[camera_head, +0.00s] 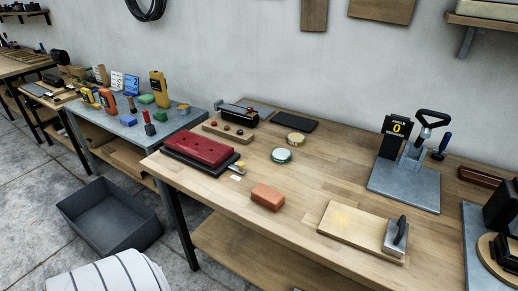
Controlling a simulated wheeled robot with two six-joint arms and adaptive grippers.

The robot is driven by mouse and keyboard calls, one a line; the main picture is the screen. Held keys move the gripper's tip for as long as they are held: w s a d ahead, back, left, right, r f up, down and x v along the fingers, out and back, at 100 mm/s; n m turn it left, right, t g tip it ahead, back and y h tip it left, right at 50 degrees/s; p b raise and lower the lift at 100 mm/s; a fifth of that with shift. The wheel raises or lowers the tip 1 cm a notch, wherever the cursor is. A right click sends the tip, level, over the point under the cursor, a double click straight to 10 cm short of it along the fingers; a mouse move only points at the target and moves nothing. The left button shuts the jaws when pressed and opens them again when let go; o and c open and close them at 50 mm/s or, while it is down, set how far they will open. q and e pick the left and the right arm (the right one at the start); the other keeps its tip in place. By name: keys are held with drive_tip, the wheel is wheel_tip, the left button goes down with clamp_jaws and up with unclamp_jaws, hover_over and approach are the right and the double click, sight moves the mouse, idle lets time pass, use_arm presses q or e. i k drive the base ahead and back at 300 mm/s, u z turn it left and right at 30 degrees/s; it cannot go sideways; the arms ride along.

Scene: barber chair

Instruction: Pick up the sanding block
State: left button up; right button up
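An orange-brown rectangular block (267,197) lies flat near the front edge of the wooden workbench (240,207). A grey metal block with a dark handle (396,238) sits at the right end of a pale wooden board (345,226) on the same bench. I cannot tell for sure which of the two is the sanding block. Both stand clear of other tools and nothing holds them. Neither of my grippers shows in this view.
A red padded block (202,149) lies left of the orange-brown block, with round tins (282,155) behind. A grey stand with a black lever (410,180) is at the back right. A dark bin (108,215) sits on the floor at left. The bench's middle is mostly clear.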

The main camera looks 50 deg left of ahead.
sight(273, 200)
drive_tip(key=u, duration=0.7)
drive_tip(key=i, duration=0.2)
drive_tip(key=u, duration=0.75)
